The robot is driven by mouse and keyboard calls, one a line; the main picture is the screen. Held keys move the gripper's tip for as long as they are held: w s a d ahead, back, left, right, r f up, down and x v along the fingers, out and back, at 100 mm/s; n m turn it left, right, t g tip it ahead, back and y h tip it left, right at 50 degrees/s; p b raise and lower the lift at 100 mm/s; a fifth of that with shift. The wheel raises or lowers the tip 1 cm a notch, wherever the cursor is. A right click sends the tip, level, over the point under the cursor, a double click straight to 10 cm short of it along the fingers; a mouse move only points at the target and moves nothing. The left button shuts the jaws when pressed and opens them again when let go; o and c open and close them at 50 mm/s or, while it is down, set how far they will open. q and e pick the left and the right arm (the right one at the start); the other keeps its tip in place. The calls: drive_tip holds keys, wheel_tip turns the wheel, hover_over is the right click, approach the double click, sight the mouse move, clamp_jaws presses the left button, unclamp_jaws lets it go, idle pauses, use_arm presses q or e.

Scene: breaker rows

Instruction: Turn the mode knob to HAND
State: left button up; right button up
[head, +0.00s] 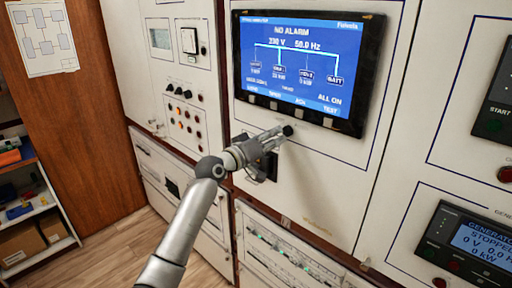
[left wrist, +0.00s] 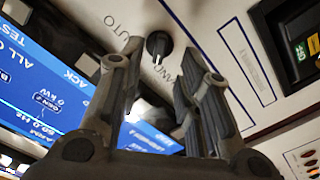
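The mode knob (left wrist: 158,45) is small, round and black with a pale pointer mark. In the left wrist view it sits on the white panel, seen in the gap between my fingertips. The label AUTO (left wrist: 122,38) is beside it on one side; a second label on the other side is partly hidden by a finger. My left gripper (left wrist: 158,82) is open, its two fingers apart, and I see no finger clearly touching the knob. In the head view the left gripper (head: 274,138) points at the panel below the screen, with the dark knob (head: 288,130) at its tips. My right gripper is not in view.
A blue screen (head: 300,60) reading NO ALARM is just above the gripper. A generator panel (head: 470,245) is at the right. A cabinet with lamps and switches (head: 185,115) is at the left. A shelf (head: 35,225) stands farther left, with wooden floor in front.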

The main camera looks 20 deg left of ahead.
use_arm(q)
drive_tip(key=v, duration=0.8)
drive_tip(key=s+a+f+g+y+b, duration=0.1)
drive_tip(key=s+f+g+y+b, duration=0.15)
drive_tip(key=f, duration=1.75)
drive_tip(key=s+a+f+g+y+b, duration=0.1)
drive_tip(key=s+a+f+g+y, duration=0.15)
drive_tip(key=f, duration=1.75)
drive_tip(key=s+d+f+g+b, duration=0.1)
drive_tip(key=s+f+g, duration=0.1)
drive_tip(key=s+f, duration=0.7)
drive_tip(key=s+d+f+g+b, duration=0.15)
drive_tip(key=s+f, duration=0.25)
drive_tip(key=f, duration=0.8)
drive_tip(key=s+d+f+m+g+b, duration=0.1)
drive_tip(key=s+f+m+g, duration=0.1)
drive_tip(key=s+f, duration=0.5)
drive_tip(key=s+d+f+m+g+b, duration=0.1)
drive_tip(key=s+f, duration=0.6)
drive_tip(key=s, duration=1.3)
drive_tip(key=s+d+f+m+g+y+b, duration=0.1)
drive_tip(key=s+f+g, duration=0.3)
drive_tip(key=s, duration=0.9)
wheel_tip(320, 180, down, 4)
drive_tip(key=shift+s+d+r+m, duration=0.1)
drive_tip(key=shift+s+d+m, duration=0.2)
drive_tip(key=shift+d+m, duration=0.5)
